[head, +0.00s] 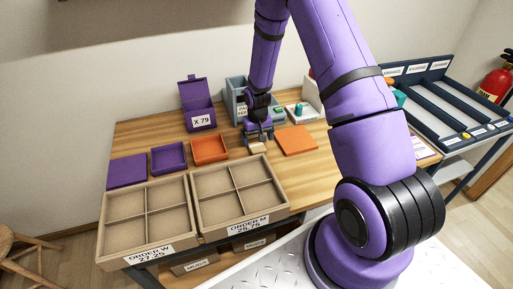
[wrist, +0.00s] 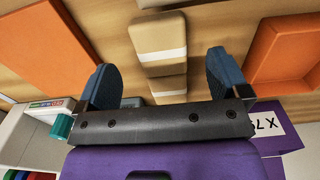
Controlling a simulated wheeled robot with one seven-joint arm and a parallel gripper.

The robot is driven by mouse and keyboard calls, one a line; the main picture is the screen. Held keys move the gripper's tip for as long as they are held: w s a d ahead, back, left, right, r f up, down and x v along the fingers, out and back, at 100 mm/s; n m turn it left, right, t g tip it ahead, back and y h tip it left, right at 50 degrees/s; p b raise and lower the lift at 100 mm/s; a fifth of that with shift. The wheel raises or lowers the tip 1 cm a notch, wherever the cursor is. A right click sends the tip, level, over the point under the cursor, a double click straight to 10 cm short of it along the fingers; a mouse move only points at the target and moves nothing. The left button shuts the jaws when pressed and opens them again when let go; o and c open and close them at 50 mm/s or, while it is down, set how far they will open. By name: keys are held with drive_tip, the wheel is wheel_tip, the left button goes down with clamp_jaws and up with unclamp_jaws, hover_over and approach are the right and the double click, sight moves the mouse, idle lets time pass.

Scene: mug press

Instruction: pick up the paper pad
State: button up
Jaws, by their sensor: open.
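A small tan block with a white band, which looks like the paper pad (wrist: 158,45), lies on the wooden table. The banded pad shows between and just beyond the fingertips, and I see no contact.
An orange tray (head: 209,149) and a flat orange panel (head: 296,140) flank the gripper. Two divided cardboard trays, ORDER W (head: 107,208) and ORDER M (head: 281,205), stand at the front. A purple box marked X 79 (head: 196,110) and a grey-blue bin (head: 233,93) stand behind.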

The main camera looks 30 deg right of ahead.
sight(257, 147)
drive_tip(key=shift+f, duration=2.2)
drive_tip(key=c, duration=1)
